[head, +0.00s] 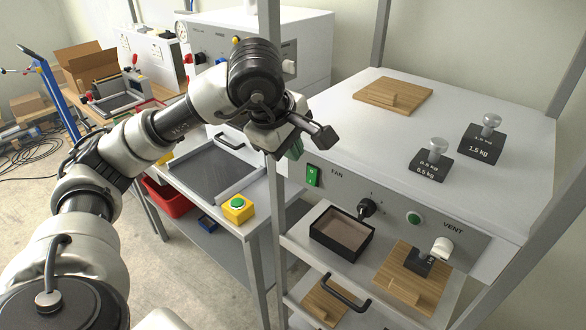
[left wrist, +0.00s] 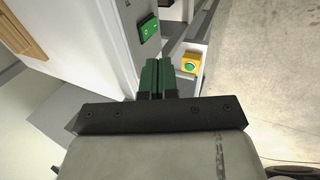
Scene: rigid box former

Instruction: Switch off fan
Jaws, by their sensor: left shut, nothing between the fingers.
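The fan switch (head: 312,176) is a green rocker on the grey front panel, left of the word FAN. It also shows in the left wrist view (left wrist: 149,28), ahead of my fingers and slightly left. My left gripper (head: 294,149) is just above and left of the switch in the head view. Its green fingers (left wrist: 157,75) are shut together with nothing between them. A gap shows between fingertips and switch in the left wrist view. My wrist partly hides the fingers in the head view. My right gripper is not in view.
A dark knob (head: 366,208) and a round green button (head: 413,218) sit farther right on the panel. An open black box (head: 342,233) stands on the shelf below. A yellow box with a green button (head: 238,208) is on the left bench. Weights stand on top.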

